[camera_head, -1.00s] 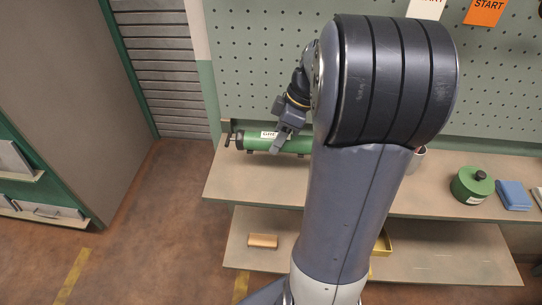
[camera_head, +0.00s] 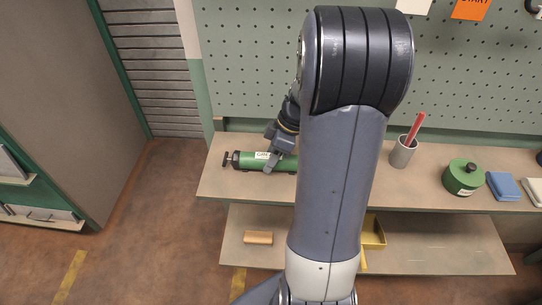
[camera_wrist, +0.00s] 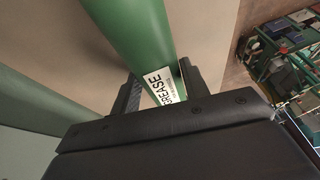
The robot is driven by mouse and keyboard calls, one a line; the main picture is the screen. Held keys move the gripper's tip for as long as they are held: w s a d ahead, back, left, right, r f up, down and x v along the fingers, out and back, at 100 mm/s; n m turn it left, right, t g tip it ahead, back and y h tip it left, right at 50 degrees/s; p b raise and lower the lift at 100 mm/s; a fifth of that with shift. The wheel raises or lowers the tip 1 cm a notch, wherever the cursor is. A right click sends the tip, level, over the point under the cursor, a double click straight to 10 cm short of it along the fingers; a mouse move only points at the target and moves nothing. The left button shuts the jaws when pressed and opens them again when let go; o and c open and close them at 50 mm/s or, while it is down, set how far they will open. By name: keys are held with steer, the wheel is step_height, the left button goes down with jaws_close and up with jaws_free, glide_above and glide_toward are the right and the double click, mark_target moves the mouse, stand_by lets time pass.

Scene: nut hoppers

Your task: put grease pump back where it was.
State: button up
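The grease pump (camera_head: 243,161) is a green cylinder with a black handle at its left end and a white label. It lies level over the left part of the upper shelf; I cannot tell whether it touches the board. My gripper (camera_head: 271,166) is around its middle, and my arm hides its right end. In the wrist view the pump (camera_wrist: 128,32) runs between the two dark fingers of my gripper (camera_wrist: 160,88), beside the "GREASE" label. The fingers look closed on it.
The upper shelf (camera_head: 430,198) holds a grey cup (camera_head: 402,153) with a red stick, a green canister (camera_head: 462,178) and a blue block (camera_head: 503,186) to the right. A pegboard (camera_head: 250,75) rises behind. The lower shelf holds a wooden block (camera_head: 258,238) and a yellow bin (camera_head: 374,233).

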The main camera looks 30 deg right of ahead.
mark_target(266, 157)
steer(key=o, duration=0.4)
steer(key=shift+r, duration=0.15)
steer(key=v, duration=1.2)
steer(key=x, duration=1.2)
steer(key=shift+a+f, duration=0.1)
steer(key=shift+f, duration=0.25)
step_height(266, 157, up, 3)
steer(key=shift+f, duration=0.1)
steer(key=shift+r, duration=0.75)
